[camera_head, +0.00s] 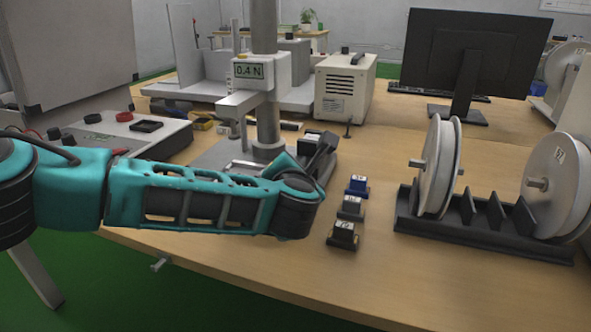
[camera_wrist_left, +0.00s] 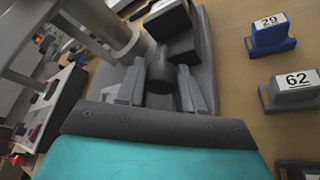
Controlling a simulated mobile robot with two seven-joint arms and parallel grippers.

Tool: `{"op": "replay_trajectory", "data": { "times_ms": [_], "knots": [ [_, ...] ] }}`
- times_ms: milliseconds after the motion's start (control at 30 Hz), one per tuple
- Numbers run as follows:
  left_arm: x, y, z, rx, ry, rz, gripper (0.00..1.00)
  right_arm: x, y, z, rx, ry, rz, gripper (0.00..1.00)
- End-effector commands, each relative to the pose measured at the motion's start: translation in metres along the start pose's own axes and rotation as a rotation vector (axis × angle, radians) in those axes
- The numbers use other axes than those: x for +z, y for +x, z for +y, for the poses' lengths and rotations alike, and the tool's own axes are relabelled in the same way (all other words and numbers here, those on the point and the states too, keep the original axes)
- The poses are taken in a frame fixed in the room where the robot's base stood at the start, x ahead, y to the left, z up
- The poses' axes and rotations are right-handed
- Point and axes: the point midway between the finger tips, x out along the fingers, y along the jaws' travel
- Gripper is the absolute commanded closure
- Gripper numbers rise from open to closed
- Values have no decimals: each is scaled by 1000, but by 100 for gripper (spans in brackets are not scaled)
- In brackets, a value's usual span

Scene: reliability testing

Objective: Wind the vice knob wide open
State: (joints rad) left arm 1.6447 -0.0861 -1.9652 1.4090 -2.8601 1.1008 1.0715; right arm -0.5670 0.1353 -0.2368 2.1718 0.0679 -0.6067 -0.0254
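The vice (camera_head: 311,139) is a dark block on the grey base of the test stand, partly hidden by my left arm in the head view. In the left wrist view the vice (camera_wrist_left: 172,28) is at the top, with its dark round knob (camera_wrist_left: 160,70) facing the camera. My left gripper (camera_wrist_left: 160,82) has one grey finger on each side of the knob. I cannot tell whether the fingers touch it. In the head view my left gripper (camera_head: 310,160) is at the vice, its fingertips mostly hidden. My right gripper is not in view.
The test stand (camera_head: 249,71) reads 0.4 N. Small labelled blocks, one blue (camera_head: 357,186), stand in a row right of the vice. A black spool rack (camera_head: 480,238) is further right. A control box (camera_head: 125,135) is at left. The front of the table is clear.

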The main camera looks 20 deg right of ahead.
Motion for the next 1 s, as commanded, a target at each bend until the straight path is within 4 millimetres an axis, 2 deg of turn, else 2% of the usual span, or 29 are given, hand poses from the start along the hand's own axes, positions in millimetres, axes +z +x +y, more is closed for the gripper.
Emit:
{"op": "replay_trajectory", "data": {
  "times_ms": [33,333,667,1000],
  "knots": [
    [0,0,0,0,0,0,69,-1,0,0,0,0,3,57],
    [0,0,0,0,0,0,96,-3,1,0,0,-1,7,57],
    [-1,0,0,-22,-53,4,96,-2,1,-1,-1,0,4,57],
    [-2,0,0,-121,-281,12,96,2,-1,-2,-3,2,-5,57]
  ]
}}
